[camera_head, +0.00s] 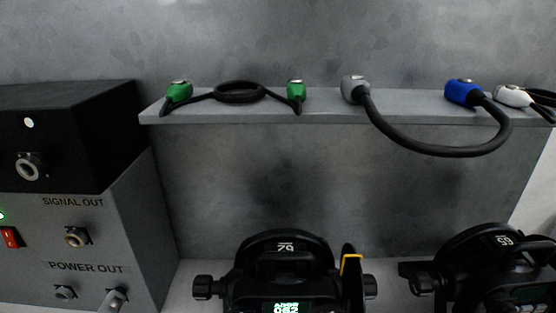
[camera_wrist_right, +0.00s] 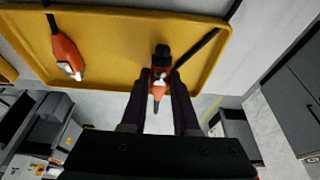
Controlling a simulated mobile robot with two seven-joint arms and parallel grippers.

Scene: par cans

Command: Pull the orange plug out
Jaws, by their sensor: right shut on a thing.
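In the right wrist view my right gripper (camera_wrist_right: 161,78) is shut on an orange plug (camera_wrist_right: 158,89) with a black rear end and a pale tip. A black cable runs from near its rear end up to the right. The plug appears over the yellow tray (camera_wrist_right: 110,83) near the tray's edge; I cannot tell if it touches the tray. A second orange plug (camera_wrist_right: 66,54) with a pale end and a black cable is in the tray at the left. No orange plug shows in the head view. My left gripper is not in view.
In the head view a grey shelf (camera_head: 330,118) carries green plugs (camera_head: 178,92), a grey plug (camera_head: 354,88), a blue plug (camera_head: 463,92) and a white plug (camera_head: 512,96). A panel with sockets (camera_head: 76,237) stands at left. Black lamps (camera_head: 285,262) stand below.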

